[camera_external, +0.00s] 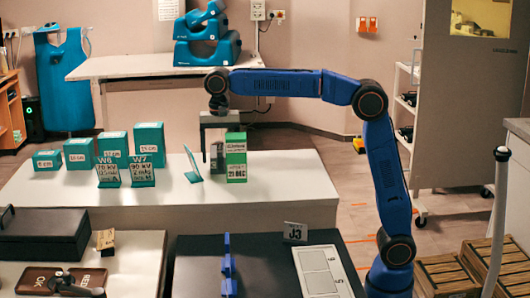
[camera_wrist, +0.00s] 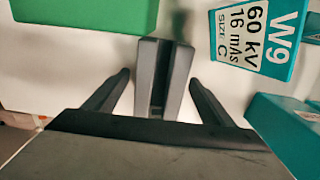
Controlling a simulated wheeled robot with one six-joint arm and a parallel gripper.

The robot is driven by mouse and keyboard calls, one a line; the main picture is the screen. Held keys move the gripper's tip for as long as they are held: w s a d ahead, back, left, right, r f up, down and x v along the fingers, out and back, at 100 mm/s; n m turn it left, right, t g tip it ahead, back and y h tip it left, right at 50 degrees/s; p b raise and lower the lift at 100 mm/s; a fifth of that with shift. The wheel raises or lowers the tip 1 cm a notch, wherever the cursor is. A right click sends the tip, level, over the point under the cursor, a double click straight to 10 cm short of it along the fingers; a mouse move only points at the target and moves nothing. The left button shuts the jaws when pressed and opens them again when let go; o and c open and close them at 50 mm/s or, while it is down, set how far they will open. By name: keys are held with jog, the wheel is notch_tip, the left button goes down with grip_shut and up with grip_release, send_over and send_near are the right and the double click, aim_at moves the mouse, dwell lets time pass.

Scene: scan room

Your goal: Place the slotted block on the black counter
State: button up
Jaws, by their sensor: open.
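The slotted block is grey with a dark groove along its length. In the wrist view the slotted block (camera_wrist: 174,65) lies between my gripper's two fingers (camera_wrist: 158,92), with white table showing on both sides of it. My gripper is open. In the external view my gripper (camera_external: 216,138) points down over the white table, beside the green boxes. A small grey shape below it there looks like the slotted block (camera_external: 217,157). I cannot tell whether the fingers touch it. The black counter (camera_external: 199,262) is in front of the white table, nearer the external camera.
A teal W9 card (camera_wrist: 258,38) is near the block. Teal boxes (camera_external: 114,148) and cards W6, W7 are left. The black counter carries blue upright pieces (camera_external: 228,266), a J3 card (camera_external: 295,232) and a white panel (camera_external: 322,272).

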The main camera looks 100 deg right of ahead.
aim_at(220, 162)
jog(key=shift+c, duration=0.4)
jog(key=c, duration=1.7)
jog(key=shift+d+r, duration=0.25)
jog(key=shift+r, duration=0.3)
jog(key=shift+c, duration=0.2)
notch_tip(220, 162, up, 6)
jog(key=d, duration=2)
jog(key=s+d+f+n, duration=0.5)
jog(key=s+d+f, duration=0.5)
jog(key=d+f, duration=0.4)
jog(key=s+d+f+n, duration=0.5)
jog(key=s+d+f, duration=0.6)
jog(key=d+f, duration=0.4)
jog(key=shift+d, duration=0.5)
jog(key=shift+s, duration=0.1)
